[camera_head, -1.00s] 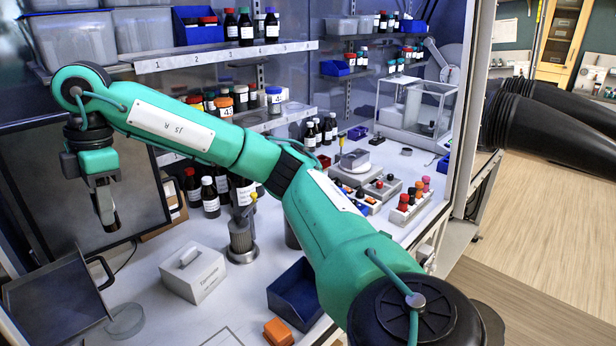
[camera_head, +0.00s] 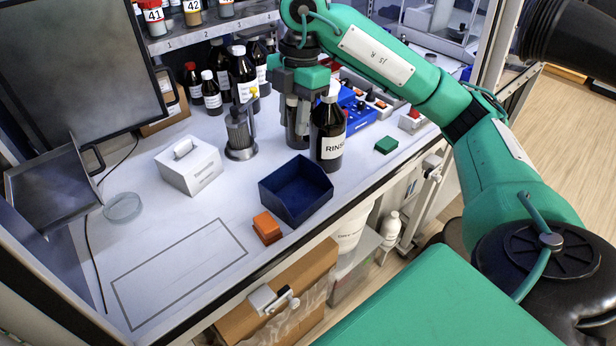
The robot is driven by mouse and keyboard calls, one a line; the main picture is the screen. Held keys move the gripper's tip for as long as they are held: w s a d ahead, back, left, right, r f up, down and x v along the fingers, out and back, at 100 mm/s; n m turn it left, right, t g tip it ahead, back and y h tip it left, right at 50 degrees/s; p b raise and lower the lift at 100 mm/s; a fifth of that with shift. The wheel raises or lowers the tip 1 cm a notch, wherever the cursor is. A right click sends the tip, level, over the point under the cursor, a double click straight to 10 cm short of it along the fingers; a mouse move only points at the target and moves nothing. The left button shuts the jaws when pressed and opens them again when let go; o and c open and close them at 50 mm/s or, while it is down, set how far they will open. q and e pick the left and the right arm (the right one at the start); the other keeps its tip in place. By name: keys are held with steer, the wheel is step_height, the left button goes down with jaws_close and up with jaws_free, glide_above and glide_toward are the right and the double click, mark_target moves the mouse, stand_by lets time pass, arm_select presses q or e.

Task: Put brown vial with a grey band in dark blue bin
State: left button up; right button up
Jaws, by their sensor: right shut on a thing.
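My right gripper (camera_head: 297,108) points down over the back of the bench, shut on a small dark brown vial (camera_head: 297,122). The vial is partly hidden by the fingers and hard to tell from the dark shapes behind it; I cannot make out its band clearly. The dark blue bin (camera_head: 308,207) is an open, empty box on the bench, in front of the gripper and nearer to me. The gripper is behind the bin's far edge, not over its opening. My left gripper is not in view.
A large brown RINSE bottle (camera_head: 327,138) stands close to the right of the gripper. A metal canister (camera_head: 239,135) and a white box (camera_head: 188,166) stand to the left. Orange blocks (camera_head: 267,228) lie beside the bin. The outlined bench area (camera_head: 180,270) at front left is clear.

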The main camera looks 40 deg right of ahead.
step_height(320, 180, down, 15)
steer(key=shift+r+p, duration=0.15)
steer(key=shift+p, duration=0.2)
step_height(320, 180, down, 4)
steer(key=shift+r+p, duration=0.15)
steer(key=shift+p, duration=0.2)
steer(key=shift+f, duration=0.2)
steer(key=o, duration=0.9)
steer(key=shift+o, duration=0.2)
